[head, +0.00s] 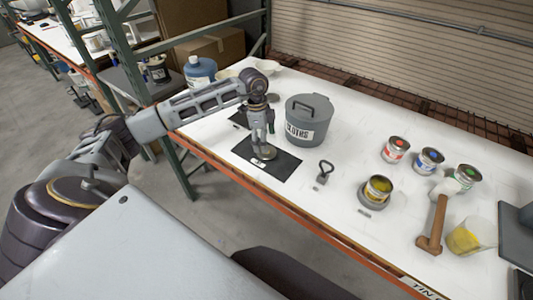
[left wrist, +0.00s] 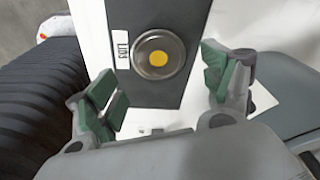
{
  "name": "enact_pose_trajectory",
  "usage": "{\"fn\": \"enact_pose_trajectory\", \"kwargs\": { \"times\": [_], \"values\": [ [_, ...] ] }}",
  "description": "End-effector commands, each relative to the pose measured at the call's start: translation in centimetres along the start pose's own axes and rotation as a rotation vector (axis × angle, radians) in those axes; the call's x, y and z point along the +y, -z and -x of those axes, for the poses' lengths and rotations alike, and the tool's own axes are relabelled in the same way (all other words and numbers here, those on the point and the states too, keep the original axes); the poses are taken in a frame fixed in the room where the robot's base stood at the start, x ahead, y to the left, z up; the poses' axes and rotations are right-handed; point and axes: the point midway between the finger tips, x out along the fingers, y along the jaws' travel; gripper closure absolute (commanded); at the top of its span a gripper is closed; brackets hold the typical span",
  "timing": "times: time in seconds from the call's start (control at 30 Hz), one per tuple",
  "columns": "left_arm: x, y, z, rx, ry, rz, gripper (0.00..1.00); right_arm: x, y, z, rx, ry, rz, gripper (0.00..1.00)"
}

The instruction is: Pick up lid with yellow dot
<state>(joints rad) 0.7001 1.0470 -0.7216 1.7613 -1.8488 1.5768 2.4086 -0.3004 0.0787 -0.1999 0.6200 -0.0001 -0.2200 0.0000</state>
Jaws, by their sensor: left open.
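The lid with the yellow dot (left wrist: 159,58) is a round silver lid lying flat on a dark mat (left wrist: 168,100) beside a "LIDS" label. In the head view the lid (head: 264,153) lies on the dark mat (head: 283,168), partly hidden by my gripper. My left gripper (head: 262,138) points down just above it. In the left wrist view its two green-padded fingers (left wrist: 160,80) are spread wide, with the lid between and beyond them. Nothing is held. My right gripper is out of view.
A grey lidded "CLOTHS" bin (head: 309,120) stands close right of my gripper. A black-handled tool (head: 324,173), an open yellow paint can (head: 378,189), several colored cans, a mallet (head: 437,218) and a yellow-stained cup (head: 470,238) stand farther right. Metal shelving is at left.

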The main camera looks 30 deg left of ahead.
Motion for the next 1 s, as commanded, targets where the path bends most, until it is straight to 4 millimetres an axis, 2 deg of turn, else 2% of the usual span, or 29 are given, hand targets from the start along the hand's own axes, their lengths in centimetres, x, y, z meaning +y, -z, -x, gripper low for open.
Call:
{"fn": "enact_pose_trajectory", "kwargs": {
  "times": [0.5, 1.0],
  "values": [
    [0.2, -0.2, -4.6, 0.0, -0.002, 0.0, 0.18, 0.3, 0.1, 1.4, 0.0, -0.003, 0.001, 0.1],
    [0.1, -0.3, -5.1, 0.0, -0.001, 0.0, 0.18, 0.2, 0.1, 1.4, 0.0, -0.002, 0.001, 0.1]
  ]
}}
